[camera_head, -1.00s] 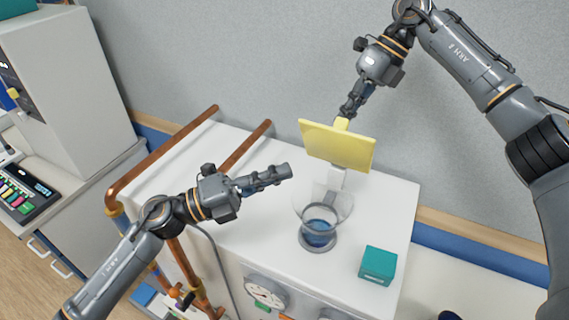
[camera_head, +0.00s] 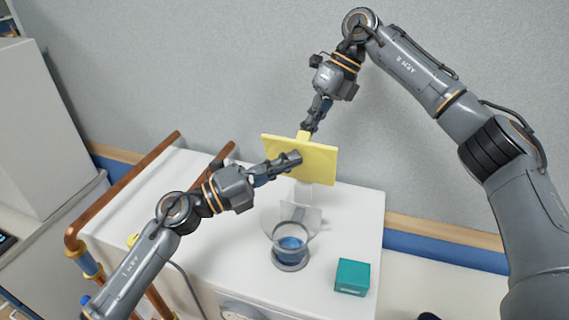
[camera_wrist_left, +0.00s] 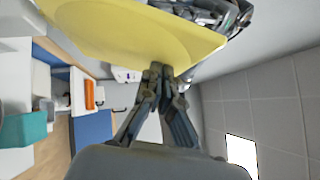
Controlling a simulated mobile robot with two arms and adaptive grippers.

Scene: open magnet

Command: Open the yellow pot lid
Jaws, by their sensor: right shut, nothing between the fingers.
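The yellow lid (camera_head: 318,172) stands raised and nearly upright behind a clear glass pot (camera_head: 290,243) with blue contents, on the white bench. A small yellow tab (camera_head: 303,135) sits at its top edge. My right gripper (camera_head: 307,128) is shut and empty at this tab, behind the top edge; contact is unclear. My left gripper (camera_head: 297,157) reaches across the front of the lid, fingertips over its middle. In the left wrist view its fingers (camera_wrist_left: 160,72) are together with nothing between them, at the lid's edge (camera_wrist_left: 125,32). Whether they touch it is unclear.
A teal box (camera_head: 352,277) stands on the white bench (camera_head: 215,250), right of the pot. Copper pipes (camera_head: 120,193) run along the bench's left side. A grey wall (camera_head: 200,70) rises close behind. Bare bench lies left of the pot.

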